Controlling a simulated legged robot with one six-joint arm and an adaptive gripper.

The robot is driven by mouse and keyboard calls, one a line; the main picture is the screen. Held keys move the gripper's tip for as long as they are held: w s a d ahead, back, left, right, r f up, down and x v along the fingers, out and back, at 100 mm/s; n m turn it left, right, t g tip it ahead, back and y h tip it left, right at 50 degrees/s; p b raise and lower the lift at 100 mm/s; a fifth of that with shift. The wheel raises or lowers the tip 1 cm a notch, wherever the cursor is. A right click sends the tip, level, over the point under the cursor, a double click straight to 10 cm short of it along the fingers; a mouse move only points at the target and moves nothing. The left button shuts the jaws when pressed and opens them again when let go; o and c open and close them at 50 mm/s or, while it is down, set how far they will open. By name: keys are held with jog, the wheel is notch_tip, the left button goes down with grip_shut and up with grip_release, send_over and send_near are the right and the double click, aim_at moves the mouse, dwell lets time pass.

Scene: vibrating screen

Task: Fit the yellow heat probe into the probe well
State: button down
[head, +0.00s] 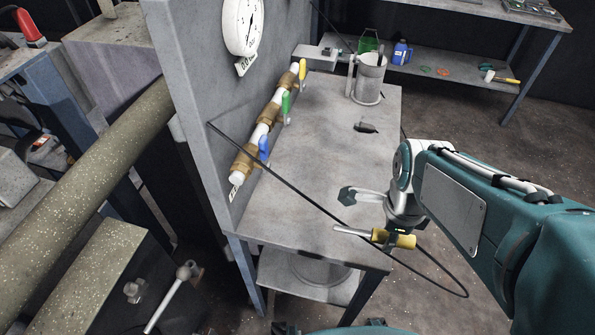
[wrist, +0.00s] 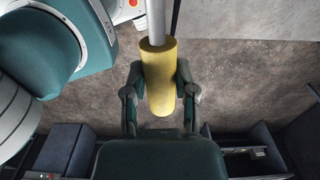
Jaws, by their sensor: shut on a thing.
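The yellow heat probe (head: 407,240) has a thick yellow handle and a pale metal rod. In the head view it lies roughly level off the bench's near right corner, the rod pointing left. In the wrist view the handle (wrist: 158,82) sits between both fingers of my gripper (wrist: 160,85), which is shut on it. The rod (wrist: 156,22) points away from the gripper toward the top of that view. My gripper (head: 396,228) also shows in the head view, partly hidden by the arm. I cannot tell for sure which part is the probe well.
A grey bench (head: 318,165) stands against a panel (head: 195,95). A valve pipe (head: 264,128) and a gauge (head: 243,25) are on the panel. A metal cup (head: 368,82) and a small dark object (head: 366,127) stand on the bench. A black cable (head: 290,186) crosses the bench front.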

jog(key=shift+s+d, duration=0.15)
jog(key=shift+d, duration=0.55)
jog(key=w+a+f, duration=0.2)
jog(key=w+f, duration=0.2)
jog(key=w, duration=0.5)
send_over(353, 216)
jog(key=f, duration=0.3)
jog(key=s+f, duration=0.1)
jog(key=f, duration=0.1)
jog(key=shift+a+f, duration=0.1)
jog(key=shift+w+f, duration=0.25)
jog(key=shift+f, duration=0.65)
jog(key=shift+w+f, duration=0.2)
jog(key=shift+f, duration=0.65)
jog(key=shift+f, duration=0.25)
jog(key=shift+c, duration=2)
grip_release()
jog(key=shift+r, duration=0.15)
